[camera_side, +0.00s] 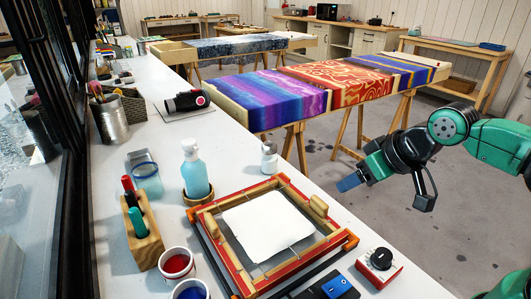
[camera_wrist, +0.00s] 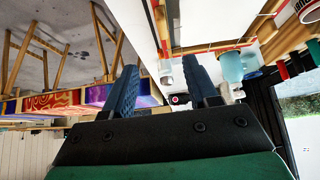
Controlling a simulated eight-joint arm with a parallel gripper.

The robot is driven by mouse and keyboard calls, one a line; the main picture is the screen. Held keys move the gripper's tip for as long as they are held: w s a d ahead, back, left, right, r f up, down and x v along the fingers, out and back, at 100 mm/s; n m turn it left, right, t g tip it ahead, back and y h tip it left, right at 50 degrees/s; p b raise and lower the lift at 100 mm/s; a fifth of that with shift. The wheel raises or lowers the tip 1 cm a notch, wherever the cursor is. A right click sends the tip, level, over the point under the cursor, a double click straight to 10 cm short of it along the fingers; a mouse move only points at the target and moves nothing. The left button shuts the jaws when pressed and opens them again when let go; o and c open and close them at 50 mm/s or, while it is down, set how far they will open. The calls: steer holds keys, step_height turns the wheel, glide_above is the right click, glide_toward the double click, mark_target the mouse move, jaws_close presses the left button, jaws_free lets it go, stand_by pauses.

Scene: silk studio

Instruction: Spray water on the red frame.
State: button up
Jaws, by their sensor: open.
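The red frame (camera_side: 311,262) lies flat on the white bench in the side view, with a wooden inner border and a white cloth stretched in it. Part of its edge shows in the wrist view (camera_wrist: 215,47). A bottle of light blue liquid with a white top (camera_side: 194,177) stands upright behind the frame's left corner, on a round wooden base. It appears upside down in the wrist view (camera_wrist: 231,67). My gripper (camera_side: 349,182) is open and empty, in the air right of the frame, apart from frame and bottle. Its two blue fingers show in the wrist view (camera_wrist: 160,74).
Left of the frame stand a wooden marker block (camera_side: 147,246), a glass jar (camera_side: 147,177), a red paint cup (camera_side: 178,264) and a blue one (camera_side: 190,291). A small white bottle (camera_side: 269,160) stands behind the frame. A knobbed red box (camera_side: 379,267) is at the front right.

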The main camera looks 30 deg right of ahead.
steer(key=shift+w+r, duration=0.15)
steer(key=c, duration=0.6)
steer(key=w+r, duration=0.1)
steer(key=w+a+r, duration=0.2)
steer(key=w+r, duration=0.1)
steer(key=shift+r, duration=0.1)
jaws_close()
steer(key=w+a+r, duration=0.4)
steer(key=w+a, duration=0.3)
steer(key=a, duration=0.1)
steer(key=w+a+r+t, duration=0.1)
steer(key=w+a+r, duration=0.3)
steer(key=w+a, duration=0.4)
steer(key=shift+w+a+r, duration=0.2)
steer(key=shift+w+a, duration=0.05)
steer(key=shift+w, duration=0.05)
